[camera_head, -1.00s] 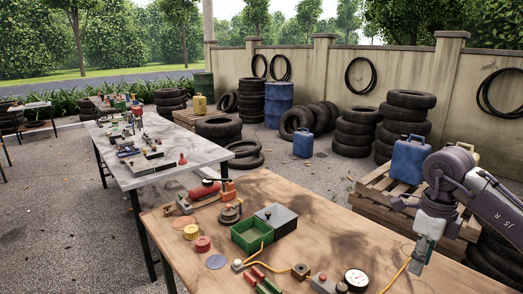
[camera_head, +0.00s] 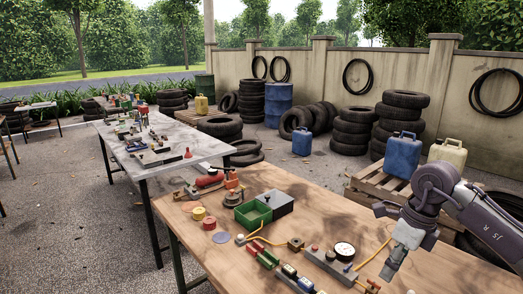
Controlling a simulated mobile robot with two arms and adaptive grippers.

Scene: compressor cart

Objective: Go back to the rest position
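My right gripper (camera_head: 391,268) hangs from the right arm over the right part of the wooden table (camera_head: 440,275), its fingers pointing down. The fingers look close together, but their gap is not clear at this angle. I cannot tell whether they hold anything. My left gripper is not in view. A round white gauge (camera_head: 344,249) sits on a grey block on the table, left of the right gripper. A yellow hose (camera_head: 374,254) runs between the gauge and the gripper.
A green open box (camera_head: 253,214), a red cylinder (camera_head: 209,181) and several small parts lie on the wooden table. A grey table (camera_head: 185,167) stands behind left. A blue jerrycan (camera_head: 402,156) stands on a pallet (camera_head: 367,184) behind the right arm. The table's right front surface is bare.

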